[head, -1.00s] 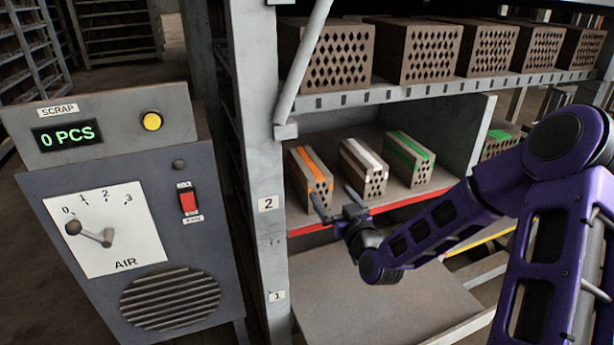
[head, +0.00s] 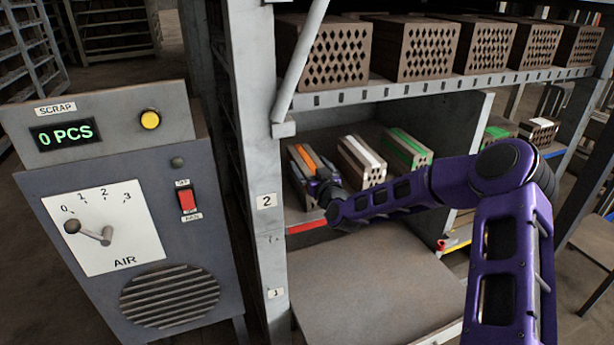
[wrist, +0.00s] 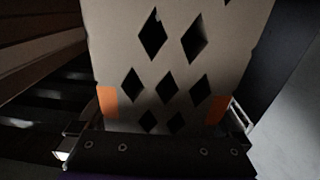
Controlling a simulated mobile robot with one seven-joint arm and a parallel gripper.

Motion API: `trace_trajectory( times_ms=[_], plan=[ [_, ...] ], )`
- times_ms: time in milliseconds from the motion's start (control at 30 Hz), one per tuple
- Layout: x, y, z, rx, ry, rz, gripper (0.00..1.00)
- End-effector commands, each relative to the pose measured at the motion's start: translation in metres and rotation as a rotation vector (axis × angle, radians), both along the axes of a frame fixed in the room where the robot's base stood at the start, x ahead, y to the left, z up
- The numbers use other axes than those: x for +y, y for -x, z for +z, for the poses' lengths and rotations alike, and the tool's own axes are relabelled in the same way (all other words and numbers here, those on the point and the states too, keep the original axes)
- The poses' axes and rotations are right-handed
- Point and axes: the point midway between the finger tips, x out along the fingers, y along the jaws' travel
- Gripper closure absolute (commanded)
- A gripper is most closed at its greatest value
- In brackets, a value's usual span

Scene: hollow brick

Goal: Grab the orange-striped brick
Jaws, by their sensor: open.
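The orange-striped brick (head: 303,156) lies on the level 2 shelf at the left, its near end partly hidden by my gripper and wrist. My gripper (head: 318,182) is right in front of that end. In the wrist view, the brick's end face (wrist: 172,60) with diamond holes and two orange marks fills the middle. My open gripper (wrist: 160,116) has one finger at each side of the brick. I cannot tell if they touch it. A white-striped brick (head: 362,160) and a green-striped brick (head: 406,148) lie to its right.
The upper shelf (head: 440,88) with plain hollow bricks is close above. A grey post (head: 262,170) and a slanted brace (head: 302,60) stand at the left. The scrap console (head: 120,220) is further left. A lower shelf (head: 375,290) is bare.

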Motion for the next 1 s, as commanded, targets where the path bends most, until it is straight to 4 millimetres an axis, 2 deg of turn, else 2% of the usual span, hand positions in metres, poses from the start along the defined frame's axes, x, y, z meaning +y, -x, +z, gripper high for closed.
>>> trace_trajectory(
  times_ms=[133,367,900,1000],
  plan=[
    [0.0031,-0.0091,-0.0003,0.0,-0.001,-0.001,0.0],
    [0.0032,-0.0096,-0.0001,0.0,-0.001,0.0,0.02],
    [0.0031,-0.0093,-0.0002,0.0,0.0,0.0,0.99],
    [0.0034,-0.01,0.0037,-0.008,-0.002,-0.001,1.0]
  ],
)
